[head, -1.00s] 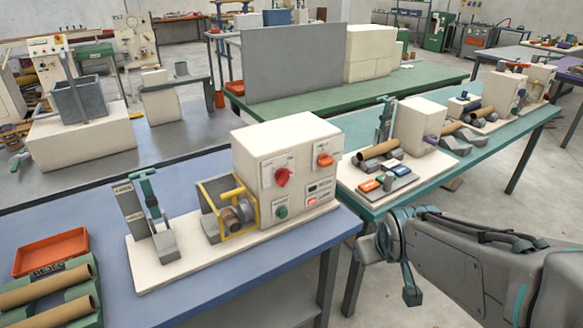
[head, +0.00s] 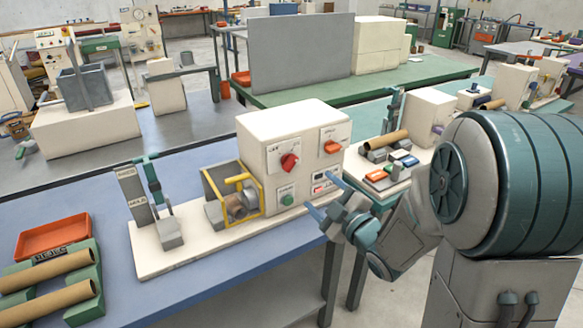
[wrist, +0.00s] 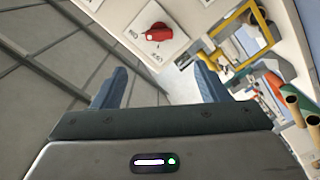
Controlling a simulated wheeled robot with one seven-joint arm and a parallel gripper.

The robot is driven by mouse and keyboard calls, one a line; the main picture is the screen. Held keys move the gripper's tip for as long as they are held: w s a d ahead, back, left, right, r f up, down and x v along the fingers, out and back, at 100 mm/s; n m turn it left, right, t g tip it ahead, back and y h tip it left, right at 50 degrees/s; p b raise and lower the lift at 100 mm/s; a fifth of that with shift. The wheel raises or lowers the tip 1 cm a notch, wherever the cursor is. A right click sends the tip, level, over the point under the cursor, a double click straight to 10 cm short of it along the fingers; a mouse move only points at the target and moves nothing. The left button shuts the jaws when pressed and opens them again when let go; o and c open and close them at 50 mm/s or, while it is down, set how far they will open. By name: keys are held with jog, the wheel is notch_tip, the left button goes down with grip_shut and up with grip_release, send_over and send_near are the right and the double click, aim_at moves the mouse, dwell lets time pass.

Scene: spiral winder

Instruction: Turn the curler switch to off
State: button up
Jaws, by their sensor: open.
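The cream winder box (head: 285,123) stands on the blue bench. Its front carries a red rotary knob (head: 289,163) on a white plate, an orange knob (head: 332,147) to the right, and a green button (head: 287,199) below. I cannot read which label belongs to the curler. The wrist view shows a red knob (wrist: 157,32) on its white plate, ahead of the fingers. My gripper (head: 322,197) is open and empty, in front of the box's lower right. In the wrist view its two blue fingers (wrist: 158,85) are apart, and touch nothing visible.
A yellow guard frame (head: 252,190) around a roller stands left of the box. An orange tray (head: 52,237) and cardboard tubes (head: 50,290) lie farther left on the bench. A second teal bench with a similar machine (head: 428,117) stands behind, to the right.

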aim_at(291, 165)
jog(key=p+x, duration=0.3)
jog(key=x, duration=1)
jog(key=shift+w+a, duration=0.25)
jog(key=shift+a, duration=0.05)
jog(key=c, duration=1)
